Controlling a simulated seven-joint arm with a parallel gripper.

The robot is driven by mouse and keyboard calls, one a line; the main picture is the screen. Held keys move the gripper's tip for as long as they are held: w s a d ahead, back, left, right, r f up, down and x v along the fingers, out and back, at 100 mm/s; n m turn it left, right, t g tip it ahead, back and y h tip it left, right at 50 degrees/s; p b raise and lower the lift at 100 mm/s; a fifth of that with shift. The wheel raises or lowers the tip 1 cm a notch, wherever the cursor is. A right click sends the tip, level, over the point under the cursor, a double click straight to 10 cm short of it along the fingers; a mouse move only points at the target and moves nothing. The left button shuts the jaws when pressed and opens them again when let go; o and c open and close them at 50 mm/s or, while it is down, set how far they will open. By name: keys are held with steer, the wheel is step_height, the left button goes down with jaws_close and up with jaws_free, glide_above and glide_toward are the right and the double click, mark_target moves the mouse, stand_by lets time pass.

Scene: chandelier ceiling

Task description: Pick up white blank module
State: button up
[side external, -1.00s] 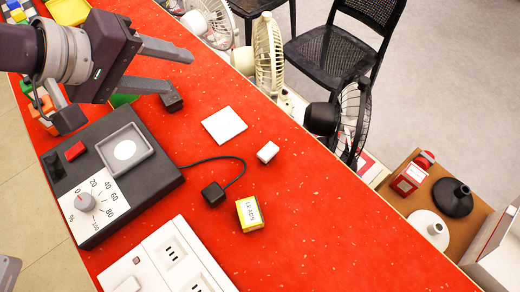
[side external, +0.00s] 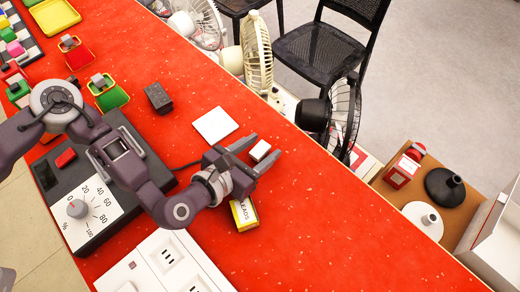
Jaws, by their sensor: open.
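A small white block (side external: 260,151) lies on the red table, right of a flat white square tile (side external: 215,125). Both are plain and white; I cannot tell by look alone which one is the blank module. My gripper (side external: 265,147) is open, reaching in from the left. In this view its two fingers lie on either side of the small white block, which shows between them. I cannot tell how high the fingers are above the table, or whether they touch the block. The tile is clear of the gripper.
A yellow LEADS box (side external: 244,213) sits just below my gripper. A white socket panel (side external: 165,262) and a black dial device (side external: 92,215), partly hidden by my arm, lie at left. A dark box (side external: 158,98) stands behind. The table's right edge has fans beyond it.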

mark_target(266, 144)
steer(key=x, duration=0.3)
steer(key=shift+r, duration=0.1)
jaws_close()
